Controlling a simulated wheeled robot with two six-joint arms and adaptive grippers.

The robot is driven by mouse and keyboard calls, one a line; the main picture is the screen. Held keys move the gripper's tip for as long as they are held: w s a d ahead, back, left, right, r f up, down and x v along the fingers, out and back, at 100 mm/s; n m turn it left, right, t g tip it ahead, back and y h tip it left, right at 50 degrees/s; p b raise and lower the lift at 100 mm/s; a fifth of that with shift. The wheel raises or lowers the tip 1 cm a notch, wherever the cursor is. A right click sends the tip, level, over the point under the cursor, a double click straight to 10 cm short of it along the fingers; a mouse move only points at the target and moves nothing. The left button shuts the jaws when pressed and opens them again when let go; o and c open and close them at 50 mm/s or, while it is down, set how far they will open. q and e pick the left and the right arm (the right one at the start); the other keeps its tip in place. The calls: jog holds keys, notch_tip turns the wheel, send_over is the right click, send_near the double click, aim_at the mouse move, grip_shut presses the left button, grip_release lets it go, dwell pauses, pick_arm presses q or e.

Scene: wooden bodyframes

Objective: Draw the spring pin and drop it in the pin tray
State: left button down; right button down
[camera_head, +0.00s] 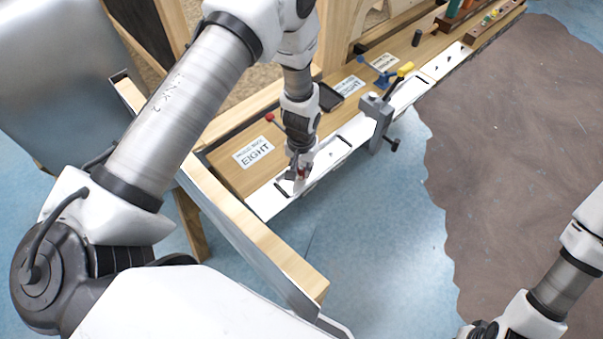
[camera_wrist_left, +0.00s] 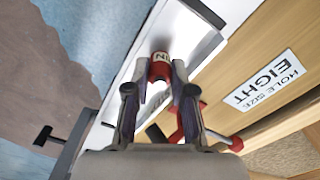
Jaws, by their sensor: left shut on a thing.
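My left gripper (camera_head: 300,172) points down over the white front rail of the wooden bench. It is shut on a small red-and-white piece, which I take to be the spring pin (camera_wrist_left: 160,68), with partly readable lettering; the fingertips hide part of it. The left gripper also shows in the left wrist view (camera_wrist_left: 164,72). I cannot tell whether the pin is still seated in the rail. A dark shallow tray (camera_head: 330,97) lies on the bench top just behind my left wrist; I cannot confirm that it is the pin tray. My right gripper is out of frame.
A card reading EIGHT (camera_head: 253,152) lies near a red-knobbed lever (camera_head: 269,117). A grey clamp (camera_head: 376,112) stands at the rail, with a blue tool (camera_head: 383,77) and a yellow-ended handle (camera_head: 405,69) nearby. The floor in front is open.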

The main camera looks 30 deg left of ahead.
aim_at(301, 169)
pick_arm(q)
jog(key=shift+r, duration=0.1)
jog(key=shift+r+p, duration=1.25)
jog(key=shift+r, duration=0.4)
